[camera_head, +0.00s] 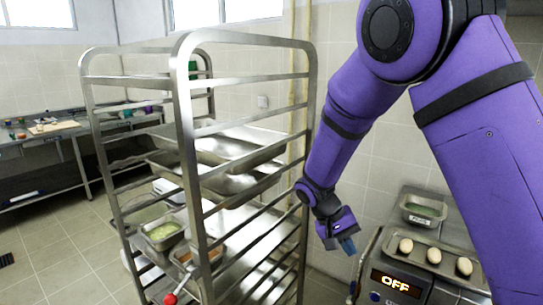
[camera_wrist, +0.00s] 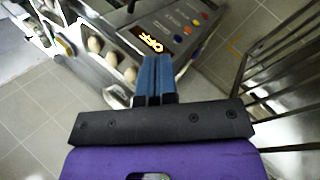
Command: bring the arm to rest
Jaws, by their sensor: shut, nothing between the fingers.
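My purple arm reaches down from the upper right in the head view. My gripper (camera_head: 346,246) hangs in the air between the steel rack and the counter unit with the OFF display, its fingers pointing down. In the wrist view my gripper (camera_wrist: 155,62) shows two blue fingers pressed together with nothing between them. It is apart from the rack and the unit in the head view.
A steel rack (camera_head: 186,130) with trays stands left of my gripper. At lower right is a unit with an OFF display (camera_head: 395,283), a tray holding three egg-like objects (camera_head: 434,256) and a steel container (camera_head: 424,209). A long bench (camera_head: 62,133) stands at far left.

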